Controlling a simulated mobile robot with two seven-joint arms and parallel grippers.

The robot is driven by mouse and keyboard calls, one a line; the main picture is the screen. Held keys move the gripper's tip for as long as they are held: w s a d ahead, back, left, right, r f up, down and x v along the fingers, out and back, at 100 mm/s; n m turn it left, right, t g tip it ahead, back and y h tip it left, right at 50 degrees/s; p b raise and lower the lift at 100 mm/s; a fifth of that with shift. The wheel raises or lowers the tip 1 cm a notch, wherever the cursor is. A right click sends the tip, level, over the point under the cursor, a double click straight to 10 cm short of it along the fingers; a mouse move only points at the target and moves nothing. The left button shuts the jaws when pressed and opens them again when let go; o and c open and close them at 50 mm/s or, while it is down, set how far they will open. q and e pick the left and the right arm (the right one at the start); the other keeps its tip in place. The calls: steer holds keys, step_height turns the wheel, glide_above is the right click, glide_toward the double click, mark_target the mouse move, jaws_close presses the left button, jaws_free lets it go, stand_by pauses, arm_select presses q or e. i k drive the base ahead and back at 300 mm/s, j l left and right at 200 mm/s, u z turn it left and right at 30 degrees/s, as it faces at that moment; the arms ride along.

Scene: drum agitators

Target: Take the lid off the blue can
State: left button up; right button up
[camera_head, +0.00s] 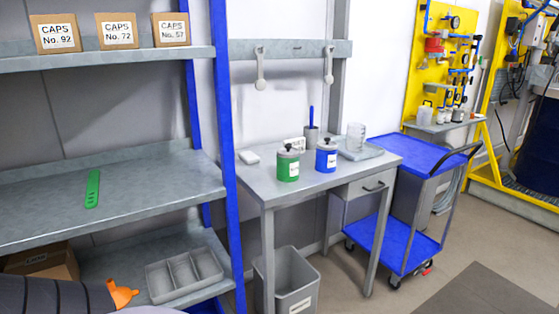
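The blue can (326,156) stands upright on the grey table (300,185), with its dark-knobbed lid (327,143) on top. A green can (288,166) with a similar lid stands just left of it. A dark ribbed part with an orange tip (123,295), which looks like my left arm and gripper, enters at the lower left, far from the cans. Whether it is open or shut does not show. My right gripper is not in view.
A pen holder (311,140), a clear beaker (356,136) on a tray (361,152) and a white item (249,157) share the table. A bin (290,283) stands below. A shelf rack (110,190) is at left, a blue cart (426,155) at right.

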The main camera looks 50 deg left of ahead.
mark_target(326, 160)
steer(key=u, duration=1.5)
steer(key=i+l+u, duration=0.1)
steer(key=u, duration=0.35)
steer(key=l+u, duration=0.2)
steer(key=u, duration=0.25)
steer(key=l+u, duration=0.25)
steer(key=i+l+u, duration=0.1)
steer(key=l+u, duration=0.15)
steer(key=l, duration=0.25)
steer(key=l+u, duration=0.2)
steer(key=l, duration=0.55)
steer(key=k+l+u, duration=0.2)
steer(key=l, duration=0.55)
steer(key=i, duration=0.1)
